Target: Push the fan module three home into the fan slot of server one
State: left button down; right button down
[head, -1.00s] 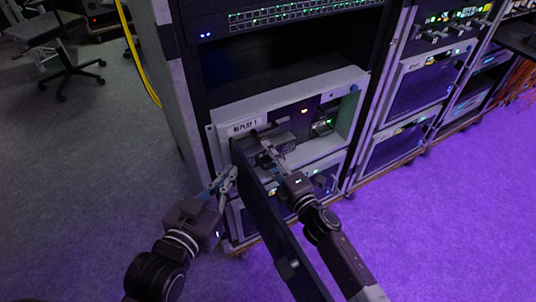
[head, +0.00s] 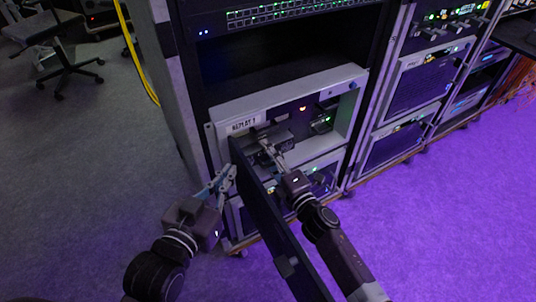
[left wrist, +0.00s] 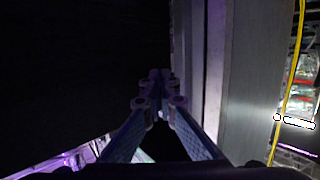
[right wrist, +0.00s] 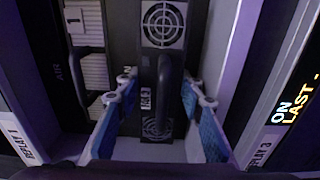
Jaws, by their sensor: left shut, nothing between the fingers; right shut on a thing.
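Server one, labelled REPLAY 1 (head: 243,126), is the pale-framed unit low in the rack, with its dark front panel (head: 262,215) swung open toward me. My right gripper (head: 266,150) reaches into its open front. In the right wrist view, fan module three (right wrist: 163,28) is a dark upright unit with two round grilles and a black handle. My right gripper (right wrist: 158,92) is shut on it at the handle. The slot's depth behind the module is hidden. My left gripper (head: 229,174) is shut and empty, beside the open panel's left face; it also shows in the left wrist view (left wrist: 160,103).
A module with a pale grille and a black handle (right wrist: 80,75) sits left of the fan module. The yellow cable (head: 136,55) hangs at the rack's left. The floor at left is clear near the rack.

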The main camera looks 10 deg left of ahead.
pick_arm(q)
jog(key=shift+d+r+t, duration=0.3)
jog(key=shift+r, duration=0.4)
pick_arm(e)
jog(key=shift+w+a+r, duration=0.1)
jog(key=shift+w+r, duration=0.1)
jog(key=shift+r, duration=0.1)
pick_arm(q)
jog(key=shift+f, duration=0.1)
jog(key=shift+a+f+g, duration=0.35)
jog(key=shift+f+g, duration=0.05)
jog(key=shift+f, duration=0.2)
pick_arm(e)
jog(key=shift+s, duration=0.15)
pick_arm(q)
jog(key=shift+f, duration=0.3)
pick_arm(e)
jog(key=shift+s+f, duration=0.1)
jog(key=shift+s, duration=0.05)
pick_arm(q)
jog(key=shift+s+f, duration=0.2)
jog(key=shift+f, duration=0.05)
jog(key=shift+w+r, duration=0.15)
jog(key=shift+r, duration=0.4)
pick_arm(e)
jog(key=shift+w, duration=0.25)
pick_arm(q)
jog(key=shift+d+r, duration=0.25)
jog(key=shift+r, duration=0.15)
